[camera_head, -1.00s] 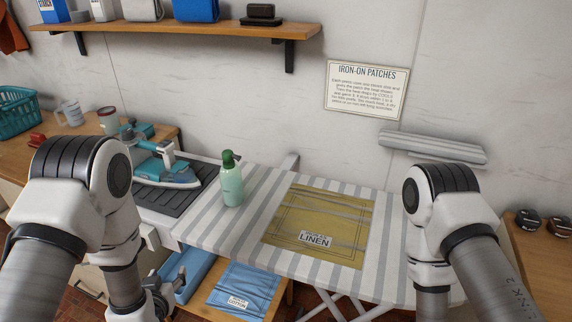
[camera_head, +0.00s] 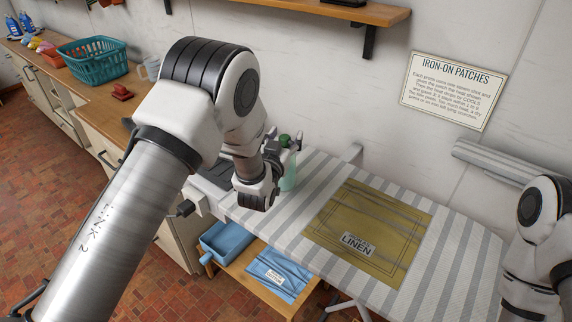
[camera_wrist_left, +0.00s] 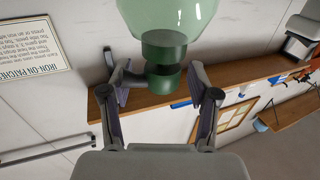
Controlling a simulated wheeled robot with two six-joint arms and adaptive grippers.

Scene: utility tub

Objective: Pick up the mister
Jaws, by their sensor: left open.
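The mister (camera_head: 289,179) is a pale green, see-through bottle with a dark green head. It stands on the striped ironing board (camera_head: 300,210), partly hidden behind my left wrist. My left gripper (camera_head: 284,143) is open at the height of its green head. In the left wrist view the picture is upside down, and the mister's green neck and head (camera_wrist_left: 165,62) show between the spread fingers of my left gripper (camera_wrist_left: 163,88). I cannot tell whether a finger touches it. My right arm is at the right edge, its gripper out of view.
A mustard linen cloth (camera_head: 340,230) lies flat on the board, right of the mister. My left arm hides most of the iron's rest. A shelf (camera_head: 330,10) and an iron-on patches sign (camera_head: 450,90) are on the wall. Blue cloth (camera_head: 277,275) lies below the board.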

